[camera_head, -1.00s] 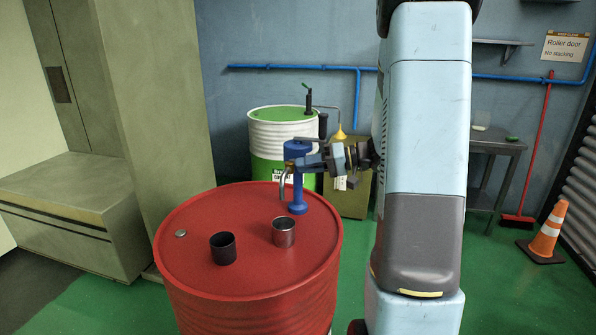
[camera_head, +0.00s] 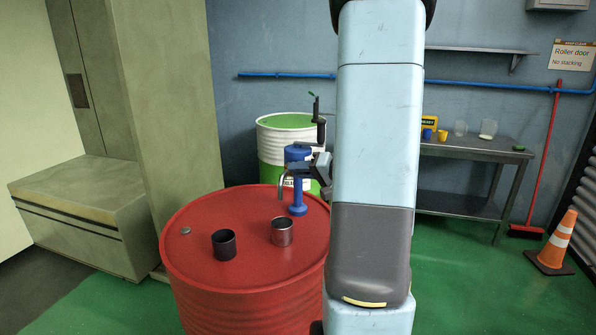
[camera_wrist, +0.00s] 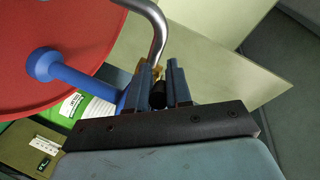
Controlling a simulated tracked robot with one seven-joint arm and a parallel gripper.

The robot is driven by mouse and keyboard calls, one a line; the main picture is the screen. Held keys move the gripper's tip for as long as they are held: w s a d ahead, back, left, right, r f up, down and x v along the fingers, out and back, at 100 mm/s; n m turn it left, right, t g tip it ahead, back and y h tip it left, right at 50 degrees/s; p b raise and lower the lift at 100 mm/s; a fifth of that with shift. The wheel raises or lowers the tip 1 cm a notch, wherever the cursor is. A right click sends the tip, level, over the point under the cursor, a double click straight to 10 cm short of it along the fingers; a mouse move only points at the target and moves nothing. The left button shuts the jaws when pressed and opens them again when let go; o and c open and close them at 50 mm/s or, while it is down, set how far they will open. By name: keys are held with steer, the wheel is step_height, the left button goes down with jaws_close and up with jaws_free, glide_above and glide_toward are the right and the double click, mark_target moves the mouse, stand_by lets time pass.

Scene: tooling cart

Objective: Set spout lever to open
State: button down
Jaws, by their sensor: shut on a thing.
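A blue pump (camera_head: 297,208) stands upright on the red drum (camera_head: 195,255). Its curved metal spout (camera_head: 281,183) hangs on the pump's left side; the spout also shows in the wrist view (camera_wrist: 158,30). My gripper (camera_head: 309,171) is at the pump's head, just right of the spout. In the wrist view my gripper (camera_wrist: 160,78) is shut on a small dark piece (camera_wrist: 158,97) beside the spout, which looks like the spout lever. A brass-coloured part shows by the fingertips. The lever's full shape and angle are hidden by the fingers.
A black cup (camera_head: 224,245) and a metal cup (camera_head: 282,232) stand on the drum top, with a small round cap (camera_head: 186,231) at left. A green-and-white drum (camera_head: 275,135) stands behind. A bench (camera_head: 470,150) and a cone (camera_head: 556,243) are at right.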

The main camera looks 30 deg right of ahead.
steer(key=shift+a+f, duration=0.1)
steer(key=shift+a, duration=0.15)
steer(key=c, duration=1.2)
jaws_free()
steer(key=shift+w+f, duration=0.1)
steer(key=shift+w, duration=0.15)
steer(key=shift+c, duration=0.2)
steer(key=shift+o, duration=0.7)
steer(key=shift+s+d, duration=0.1)
steer(key=shift+d, duration=0.05)
steer(key=shift+s+d, duration=0.1)
steer(key=shift+s, duration=0.05)
steer(key=v, duration=1.3)
steer(key=shift+s, duration=0.2)
steer(key=shift+d, duration=0.1)
steer(key=shift+c, duration=0.3)
